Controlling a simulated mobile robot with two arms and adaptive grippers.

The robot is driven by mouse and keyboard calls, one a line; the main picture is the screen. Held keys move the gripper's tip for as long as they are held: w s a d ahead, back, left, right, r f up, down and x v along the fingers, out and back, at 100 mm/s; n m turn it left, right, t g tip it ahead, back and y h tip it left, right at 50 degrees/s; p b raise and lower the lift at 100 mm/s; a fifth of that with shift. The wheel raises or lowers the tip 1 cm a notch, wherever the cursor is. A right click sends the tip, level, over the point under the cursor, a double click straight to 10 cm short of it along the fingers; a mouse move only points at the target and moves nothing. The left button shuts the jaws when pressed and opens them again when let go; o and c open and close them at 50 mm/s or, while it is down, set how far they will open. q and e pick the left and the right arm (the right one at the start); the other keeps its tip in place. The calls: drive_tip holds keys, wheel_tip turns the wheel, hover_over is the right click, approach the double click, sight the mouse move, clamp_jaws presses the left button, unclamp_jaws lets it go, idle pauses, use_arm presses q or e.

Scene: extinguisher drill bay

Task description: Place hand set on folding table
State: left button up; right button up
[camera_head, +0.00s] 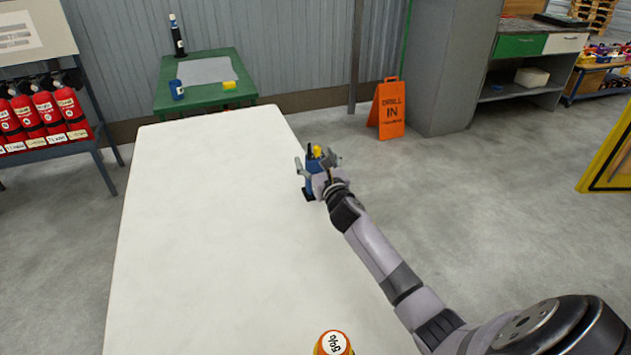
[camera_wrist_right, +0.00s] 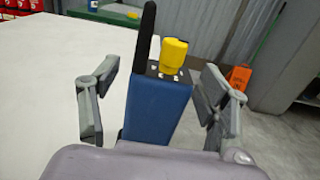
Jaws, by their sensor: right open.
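The hand set (camera_head: 310,186) is a blue radio with a black antenna and a yellow knob on top. It stands upright at the right edge of the white folding table (camera_head: 205,225). My right gripper (camera_head: 318,166) is open, with one finger on each side of the hand set. In the right wrist view the hand set (camera_wrist_right: 157,108) is between the spread fingers, with gaps on both sides. Its lower part is hidden there behind my gripper. My left gripper is not in view.
An orange-and-white round-topped object (camera_head: 333,343) is at the table's near edge. A green table (camera_head: 205,95) with a blue can (camera_head: 177,90) and a yellow block (camera_head: 229,85) is beyond. An orange sign (camera_head: 388,108) stands on the floor. Most of the white tabletop is clear.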

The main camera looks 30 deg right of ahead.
drive_tip(key=shift+w, duration=0.1)
drive_tip(key=shift+c, duration=0.5)
clamp_jaws()
idle(0.4)
drive_tip(key=shift+r, duration=0.15)
